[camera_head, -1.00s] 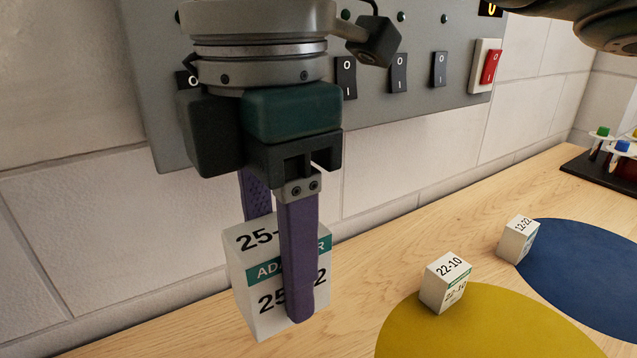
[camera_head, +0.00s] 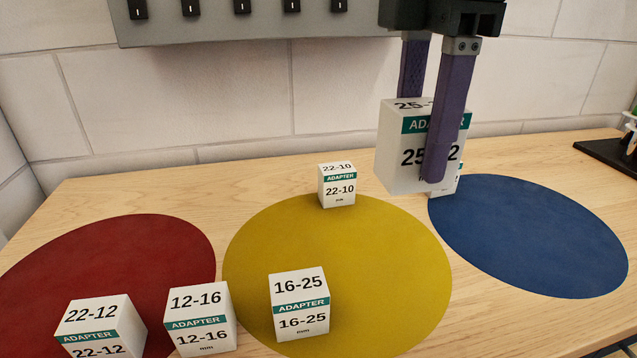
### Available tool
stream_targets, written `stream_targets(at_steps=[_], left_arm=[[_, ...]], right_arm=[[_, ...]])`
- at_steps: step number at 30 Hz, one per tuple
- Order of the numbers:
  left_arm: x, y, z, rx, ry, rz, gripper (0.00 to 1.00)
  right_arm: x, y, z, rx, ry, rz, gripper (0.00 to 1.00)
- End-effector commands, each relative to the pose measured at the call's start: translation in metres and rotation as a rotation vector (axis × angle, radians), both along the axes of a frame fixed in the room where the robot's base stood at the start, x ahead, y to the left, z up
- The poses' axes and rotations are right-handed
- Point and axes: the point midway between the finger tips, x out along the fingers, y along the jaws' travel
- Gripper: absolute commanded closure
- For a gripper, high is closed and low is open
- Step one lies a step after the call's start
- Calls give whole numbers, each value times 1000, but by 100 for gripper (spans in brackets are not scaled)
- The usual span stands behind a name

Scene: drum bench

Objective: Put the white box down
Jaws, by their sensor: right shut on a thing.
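The white box (camera_head: 396,165), marked 25 with a green ADAPTER band, is between the purple fingers of my right gripper (camera_head: 431,135). The gripper points down and is shut on the box, with one finger across its front and hiding part of the label. The box is roughly upright and appears to be held above the table, in front of the back left edge of the blue disc (camera_head: 535,240). My left gripper is not in view.
Another white box (camera_head: 446,185) is mostly hidden behind the held one. Box 22-10 (camera_head: 337,187) stands at the yellow disc's (camera_head: 400,270) back edge, 16-25 (camera_head: 300,305) at its front. Boxes 12-16 (camera_head: 201,322) and 22-12 (camera_head: 98,330) stand by the red disc (camera_head: 120,250). A dark rack (camera_head: 610,153) is far right.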

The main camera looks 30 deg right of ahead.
Motion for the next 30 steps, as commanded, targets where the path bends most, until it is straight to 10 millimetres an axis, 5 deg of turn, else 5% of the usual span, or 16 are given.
stream_targets(at_steps=[12,30], left_arm=[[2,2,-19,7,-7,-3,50],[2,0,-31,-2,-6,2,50]], right_arm=[[-2,0,-119,-2,6,1,100],[-1,0,-185,-2,1,3,100]])
